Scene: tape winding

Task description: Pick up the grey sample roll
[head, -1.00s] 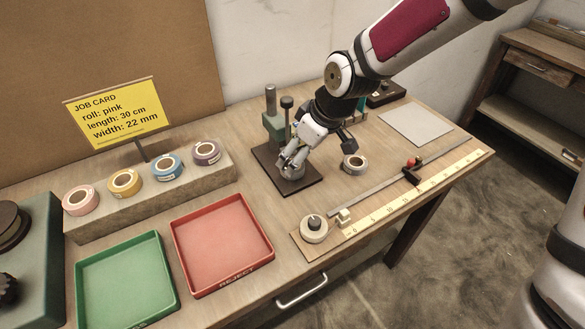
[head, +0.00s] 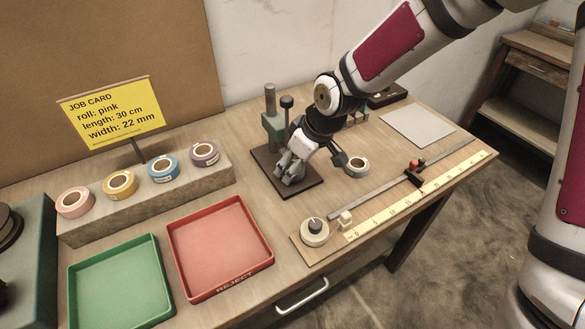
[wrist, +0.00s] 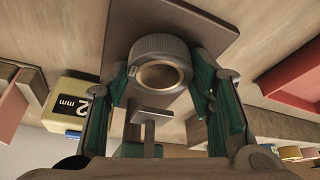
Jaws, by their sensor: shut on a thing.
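The grey sample roll (wrist: 160,63) is a ribbed grey ring with a tan core. In the wrist view it sits between the two green-padded fingers of my gripper (wrist: 160,82), which is shut on it. The dark square plate (wrist: 185,22) lies behind the roll. In the head view my gripper (head: 289,172) is over that plate, in front of the green stand, and mostly hides the roll. I cannot tell whether the roll touches the plate.
A pale roll (head: 357,166) lies right of the plate. A red reject tray (head: 219,247) and green tray (head: 121,286) are at front. Pink, yellow, blue and purple rolls stand on a block (head: 150,200). A ruler strip (head: 420,193) lies at right, near the table edge.

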